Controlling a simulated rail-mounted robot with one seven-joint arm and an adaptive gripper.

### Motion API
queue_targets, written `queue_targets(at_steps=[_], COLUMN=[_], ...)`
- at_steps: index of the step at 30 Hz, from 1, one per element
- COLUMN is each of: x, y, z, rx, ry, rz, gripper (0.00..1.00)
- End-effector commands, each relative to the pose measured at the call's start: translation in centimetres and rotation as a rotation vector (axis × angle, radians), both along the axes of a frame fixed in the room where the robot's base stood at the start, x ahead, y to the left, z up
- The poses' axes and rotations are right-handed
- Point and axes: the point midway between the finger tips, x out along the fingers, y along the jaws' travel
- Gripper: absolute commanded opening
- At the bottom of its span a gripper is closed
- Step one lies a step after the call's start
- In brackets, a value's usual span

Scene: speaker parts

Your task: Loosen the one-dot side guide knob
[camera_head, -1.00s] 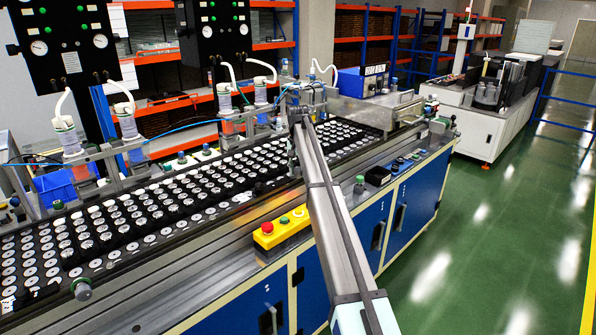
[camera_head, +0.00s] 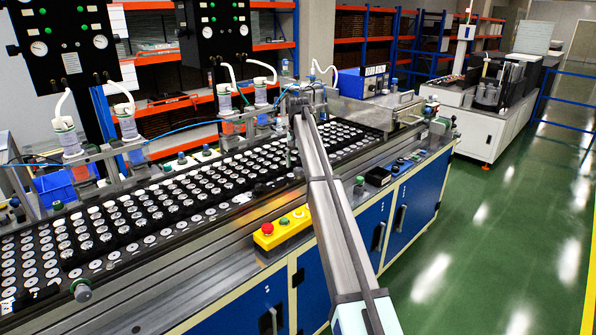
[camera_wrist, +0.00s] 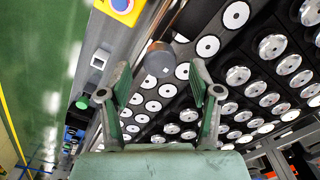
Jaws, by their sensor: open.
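A grey-brown round knob (camera_wrist: 160,59) shows in the wrist view, beside the strip of white-centred discs. A small pale mark is on its face; I cannot tell for sure that it is one dot. My gripper (camera_wrist: 161,76) is open, with one finger on each side of the picture and the knob ahead between the fingertips. I cannot tell whether either finger touches it. In the head view my arm reaches over the front rail of the conveyor, and the gripper is small and partly hidden. Another round knob (camera_head: 82,291) sits on the rail at the near left.
Rows of speaker parts (camera_head: 190,190) fill the conveyor beside my gripper. A yellow button box (camera_head: 283,228) stands on the front ledge, and also shows at the top of the wrist view (camera_wrist: 126,10). A green-topped button (camera_head: 359,184) stands farther right. The floor aisle is clear.

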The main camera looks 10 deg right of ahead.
Motion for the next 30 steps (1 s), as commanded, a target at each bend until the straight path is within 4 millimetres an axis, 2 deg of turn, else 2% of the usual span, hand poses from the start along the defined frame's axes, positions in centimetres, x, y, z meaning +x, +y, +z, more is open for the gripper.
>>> queue_targets(at_steps=[1, 6, 13, 25, 30], x=[0.1, 0.1, 0.0, -0.1, -1.0], y=[0.0, 0.0, 0.0, 0.0, 0.5], z=[1.2, 4.5, 7.5, 8.2, 7.3], rx=[0.0, 0.0, 0.0, 0.0, 0.008], ry=[-0.002, -0.001, 0.001, 0.002, 0.002], rz=[0.0, 0.0, 0.0, 0.0, -0.006], gripper=[0.64, 0.64, 0.64, 0.64, 0.64])
